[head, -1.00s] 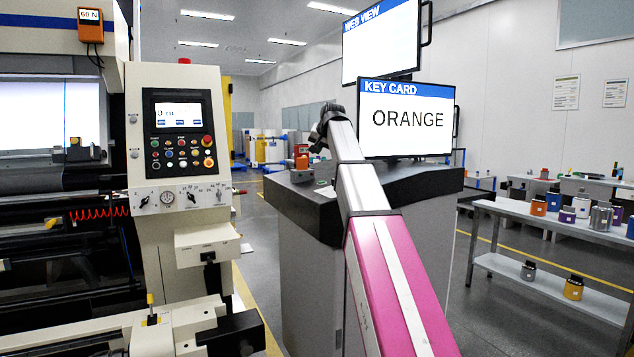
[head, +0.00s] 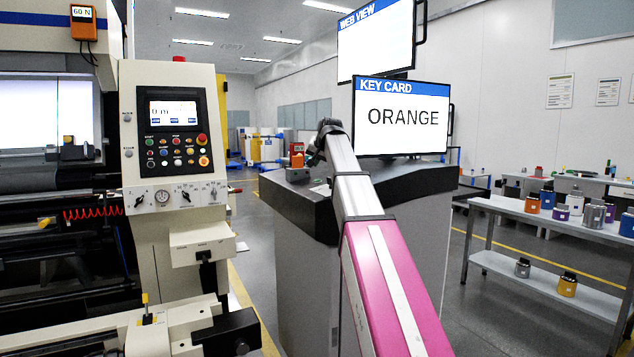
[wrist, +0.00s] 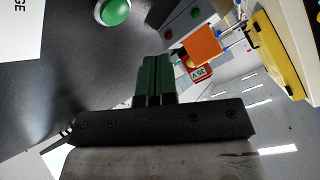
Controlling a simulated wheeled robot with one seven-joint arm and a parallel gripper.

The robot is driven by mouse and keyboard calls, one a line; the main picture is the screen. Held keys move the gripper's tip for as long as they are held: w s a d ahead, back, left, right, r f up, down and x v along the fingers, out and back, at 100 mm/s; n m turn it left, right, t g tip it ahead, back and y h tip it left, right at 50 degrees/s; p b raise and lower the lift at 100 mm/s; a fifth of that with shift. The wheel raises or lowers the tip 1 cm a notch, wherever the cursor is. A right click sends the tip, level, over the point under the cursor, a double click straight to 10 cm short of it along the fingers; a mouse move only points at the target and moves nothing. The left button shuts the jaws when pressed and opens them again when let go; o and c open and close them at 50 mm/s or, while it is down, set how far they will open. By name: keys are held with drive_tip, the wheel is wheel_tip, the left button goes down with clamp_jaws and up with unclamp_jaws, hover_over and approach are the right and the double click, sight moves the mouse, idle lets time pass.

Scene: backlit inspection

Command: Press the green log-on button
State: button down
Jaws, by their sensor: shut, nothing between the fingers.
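A large round green button (wrist: 116,11) shows at the top of the wrist view, on a dark grey surface. It is above and left of my gripper's fingertips in the picture, with a gap between them. My gripper (wrist: 156,62) has green fingers pressed together, empty. In the head view my gripper (head: 316,152) is small and dark at the far end of my arm, over the dark-topped console (head: 400,184); my arm hides part of the console, and I cannot make out the large green button there. A smaller red button (wrist: 168,35) and green button (wrist: 196,13) also show in the wrist view.
An orange device (head: 297,155) stands on the console near my gripper. A machine control panel (head: 178,131) stands left. A shelf table (head: 500,206) with containers is right. Floor between console and shelf is clear.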

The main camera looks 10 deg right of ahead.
sight(318, 180)
drive_tip(key=shift+d+f, duration=0.15)
drive_tip(key=shift+f, duration=0.75)
drive_tip(key=shift+d+f, duration=0.1)
drive_tip(key=shift+f, duration=0.75)
idle(0.7)
drive_tip(key=shift+w+d+f, duration=0.1)
drive_tip(key=shift+f, duration=0.3)
drive_tip(key=shift+f, duration=0.35)
idle(0.5)
drive_tip(key=shift+r, duration=0.15)
idle(0.3)
drive_tip(key=shift+r, duration=0.65)
